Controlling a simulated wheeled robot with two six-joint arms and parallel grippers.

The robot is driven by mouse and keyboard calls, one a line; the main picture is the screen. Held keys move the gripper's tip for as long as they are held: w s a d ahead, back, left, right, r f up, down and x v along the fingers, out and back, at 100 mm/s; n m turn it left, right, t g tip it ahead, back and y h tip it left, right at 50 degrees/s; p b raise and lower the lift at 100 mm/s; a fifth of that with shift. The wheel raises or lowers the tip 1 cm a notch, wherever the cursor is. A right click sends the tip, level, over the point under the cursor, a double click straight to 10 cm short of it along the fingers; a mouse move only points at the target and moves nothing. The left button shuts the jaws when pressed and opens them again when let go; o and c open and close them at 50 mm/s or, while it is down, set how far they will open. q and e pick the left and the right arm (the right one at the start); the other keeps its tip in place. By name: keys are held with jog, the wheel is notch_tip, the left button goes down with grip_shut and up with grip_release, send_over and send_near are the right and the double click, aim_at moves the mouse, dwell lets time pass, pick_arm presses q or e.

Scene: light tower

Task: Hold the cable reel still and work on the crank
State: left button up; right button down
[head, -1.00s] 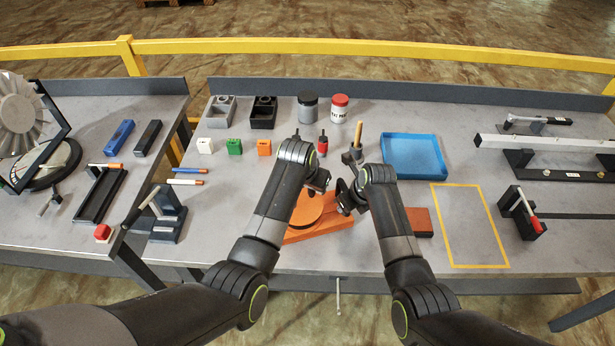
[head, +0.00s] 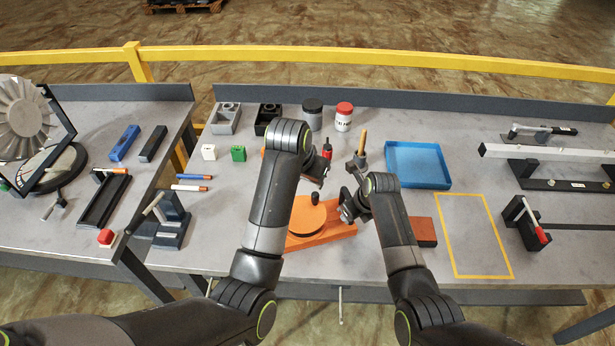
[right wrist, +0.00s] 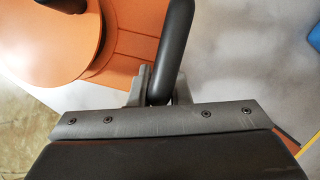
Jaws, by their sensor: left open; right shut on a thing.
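The orange cable reel (head: 318,236) sits on the right bench, a round drum on a flat base. Its crank shows as a black upright knob (head: 314,199) on the drum; part of the drum and knob also shows in the right wrist view (right wrist: 75,45). My right gripper (head: 350,207) is at the reel's right side, shut on a thick black bar-shaped handle (right wrist: 172,50) beside the orange base. My left gripper (head: 321,172) is open and empty beyond the knob, apart from it. Its arm covers part of the bench left of the reel.
A red-handled tool (head: 327,151) stands close to my left gripper, and a wooden-handled tool (head: 361,145) behind my right. A blue tray (head: 418,165) and a yellow-outlined area (head: 472,235) lie to the right.

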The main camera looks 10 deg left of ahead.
jog(key=c, duration=1.3)
grip_release()
jog(key=shift+r, duration=0.1)
